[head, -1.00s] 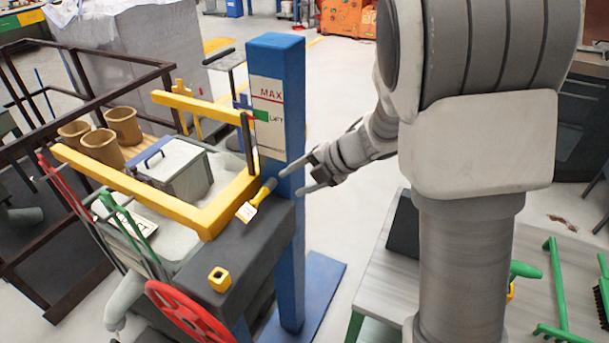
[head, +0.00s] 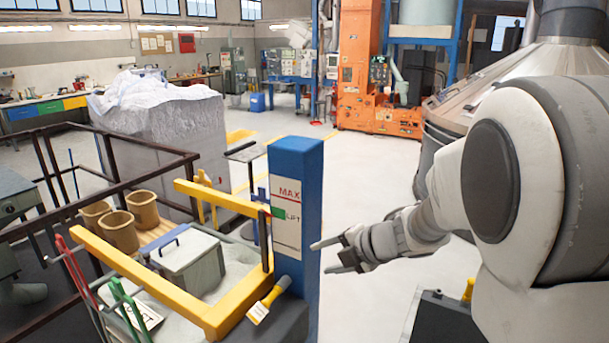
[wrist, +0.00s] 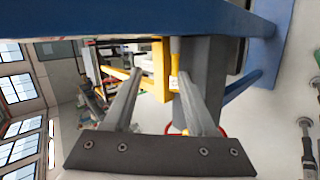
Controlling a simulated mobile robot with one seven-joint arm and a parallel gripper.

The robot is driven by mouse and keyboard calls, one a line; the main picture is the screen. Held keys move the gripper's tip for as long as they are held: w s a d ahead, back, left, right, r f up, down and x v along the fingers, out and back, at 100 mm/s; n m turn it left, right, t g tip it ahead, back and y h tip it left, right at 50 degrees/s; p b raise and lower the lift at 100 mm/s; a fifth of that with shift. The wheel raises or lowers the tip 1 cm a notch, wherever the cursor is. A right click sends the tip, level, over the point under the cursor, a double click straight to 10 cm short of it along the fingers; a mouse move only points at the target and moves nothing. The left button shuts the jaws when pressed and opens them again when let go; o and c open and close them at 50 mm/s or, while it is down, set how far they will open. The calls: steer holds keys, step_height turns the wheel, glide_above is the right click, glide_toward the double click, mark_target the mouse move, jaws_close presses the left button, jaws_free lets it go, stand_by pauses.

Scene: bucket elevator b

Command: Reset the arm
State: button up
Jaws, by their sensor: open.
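My gripper (head: 335,257) is open and empty in the head view. It hangs in free air just right of the blue column (head: 297,215), with its fingers pointing left toward it. In the wrist view both fingers of my gripper (wrist: 155,88) are spread apart with nothing between them. Beyond them, the yellow-handled tool with a white tag (head: 268,300) and the yellow frame (head: 150,283) show. The blue column (wrist: 150,20) runs across the top of the wrist view, close to the fingers.
A dark railing (head: 110,140) surrounds the left side. A cloth-covered block (head: 165,140) and an orange machine (head: 360,90) stand behind. Open floor (head: 375,180) lies right of the column.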

steer(key=d+r+m+t+h+b, duration=0.1)
steer(key=d+r+m+t+h, duration=0.3)
steer(key=d+r+m, duration=0.35)
steer(key=s+d+r+m+h+b, duration=0.1)
steer(key=s+d+r+m+h, duration=0.1)
steer(key=s+d+m+h, duration=0.5)
steer(key=s+a+f+m+g+y+b, duration=0.1)
steer(key=s+a+f+m+g+y, duration=0.1)
steer(key=s+m, duration=0.4)
steer(key=s+a+f+m+g+y+b, duration=0.1)
steer(key=s+a+f+m+g+y, duration=0.1)
steer(key=s, duration=1.1)
step_height(320, 180, down, 3)
steer(key=a+m+g, duration=0.1)
steer(key=a+m, duration=0.1)
steer(key=m, duration=0.2)
steer(key=shift+s+f+m+g, duration=0.15)
steer(key=shift+s+m+g, duration=0.05)
steer(key=shift+m+g, duration=0.2)
